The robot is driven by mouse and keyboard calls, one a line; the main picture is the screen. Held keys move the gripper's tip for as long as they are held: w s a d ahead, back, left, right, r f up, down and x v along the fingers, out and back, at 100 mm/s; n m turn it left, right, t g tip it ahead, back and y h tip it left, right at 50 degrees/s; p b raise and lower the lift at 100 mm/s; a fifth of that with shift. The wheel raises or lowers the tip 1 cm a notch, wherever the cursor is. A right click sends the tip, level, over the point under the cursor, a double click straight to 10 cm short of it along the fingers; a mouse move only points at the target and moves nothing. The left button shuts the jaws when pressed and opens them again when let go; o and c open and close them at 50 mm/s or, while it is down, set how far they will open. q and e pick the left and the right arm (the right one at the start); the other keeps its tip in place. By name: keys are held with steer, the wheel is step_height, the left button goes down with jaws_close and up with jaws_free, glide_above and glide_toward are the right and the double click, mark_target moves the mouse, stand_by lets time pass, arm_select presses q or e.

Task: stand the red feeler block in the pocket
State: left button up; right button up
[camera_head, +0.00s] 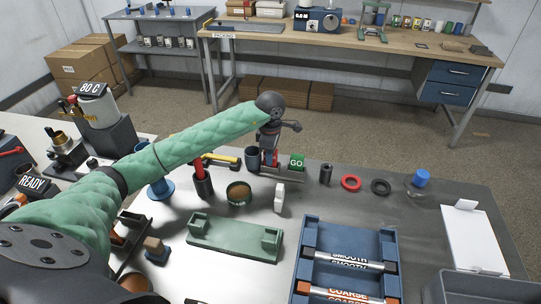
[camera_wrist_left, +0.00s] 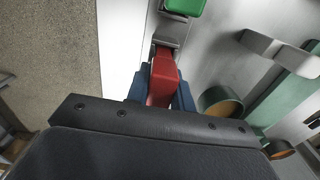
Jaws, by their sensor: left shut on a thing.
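My left gripper (camera_head: 268,157) is shut on the red feeler block, low over the far edge of the grey metal table. In the left wrist view the red block (camera_wrist_left: 163,82) stands between the blue fingers of my left gripper (camera_wrist_left: 162,92). Its far end is beside a small grey metal holder (camera_wrist_left: 173,33). The green GO block (camera_head: 297,161) stands at the right part of this holder; it also shows in the left wrist view (camera_wrist_left: 185,6). I cannot tell whether the red block's lower end is inside a pocket. My right gripper is out of view.
A black cup with a red-handled tool (camera_head: 203,184), a round tin (camera_head: 238,193) and a white piece (camera_head: 280,197) stand nearer. A green cradle (camera_head: 235,238) and blue rack (camera_head: 312,237) lie in front.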

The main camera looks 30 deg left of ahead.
arm_select(q)
steer(key=shift+s+d+f, duration=0.15)
steer(key=shift+f, duration=0.35)
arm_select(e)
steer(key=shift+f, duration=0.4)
arm_select(q)
steer(key=o, duration=1.1)
steer(key=shift+f+b, duration=0.1)
steer(key=shift+b, duration=0.2)
steer(key=shift+c, duration=0.2)
